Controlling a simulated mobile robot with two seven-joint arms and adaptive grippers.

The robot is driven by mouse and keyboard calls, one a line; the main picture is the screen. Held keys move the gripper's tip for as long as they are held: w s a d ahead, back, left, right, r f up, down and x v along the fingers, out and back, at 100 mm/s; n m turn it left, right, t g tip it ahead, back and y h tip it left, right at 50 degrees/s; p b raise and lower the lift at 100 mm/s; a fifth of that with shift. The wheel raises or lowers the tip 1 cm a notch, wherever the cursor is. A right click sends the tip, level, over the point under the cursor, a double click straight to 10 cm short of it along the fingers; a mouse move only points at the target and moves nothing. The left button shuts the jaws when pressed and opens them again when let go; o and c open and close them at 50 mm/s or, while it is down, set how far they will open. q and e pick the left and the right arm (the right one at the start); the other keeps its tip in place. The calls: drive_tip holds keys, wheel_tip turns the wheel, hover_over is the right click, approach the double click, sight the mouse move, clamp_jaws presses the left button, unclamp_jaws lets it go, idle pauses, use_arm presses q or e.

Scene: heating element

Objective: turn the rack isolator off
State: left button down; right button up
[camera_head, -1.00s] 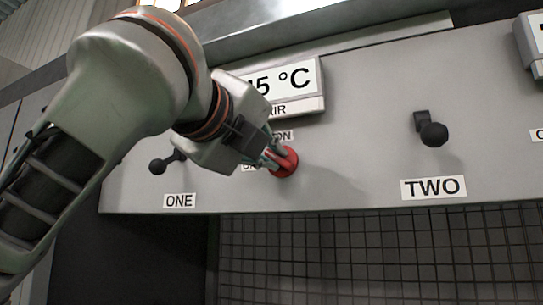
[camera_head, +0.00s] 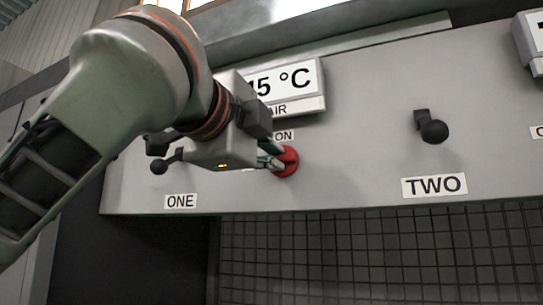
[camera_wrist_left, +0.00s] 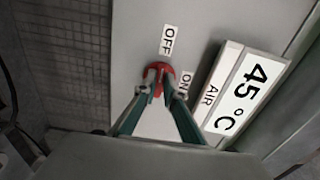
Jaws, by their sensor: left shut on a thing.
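The rack isolator is a red rotary knob (camera_head: 287,161) on the grey panel, below the temperature display. In the left wrist view the red knob (camera_wrist_left: 158,72) sits between the OFF label (camera_wrist_left: 169,40) and the ON label (camera_wrist_left: 184,84). My left gripper (camera_head: 274,154) reaches it from the left, and its fingers (camera_wrist_left: 158,91) are closed on the knob's raised grip. The gripper hides part of the knob and the OFF label in the head view. My right gripper is not in view.
A black lever (camera_head: 160,165) above the ONE label (camera_head: 181,201) is close to my left gripper. Another black lever (camera_head: 433,130) is above the TWO label (camera_head: 434,186). The display (camera_head: 290,84) juts out just above the knob. A dark mesh (camera_head: 380,255) is below the panel.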

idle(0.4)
use_arm(q)
drive_tip(key=c, duration=2.1)
unclamp_jaws()
drive_tip(key=shift+c, duration=0.2)
drive_tip(key=shift+s, duration=0.1)
drive_tip(key=v, duration=1.2)
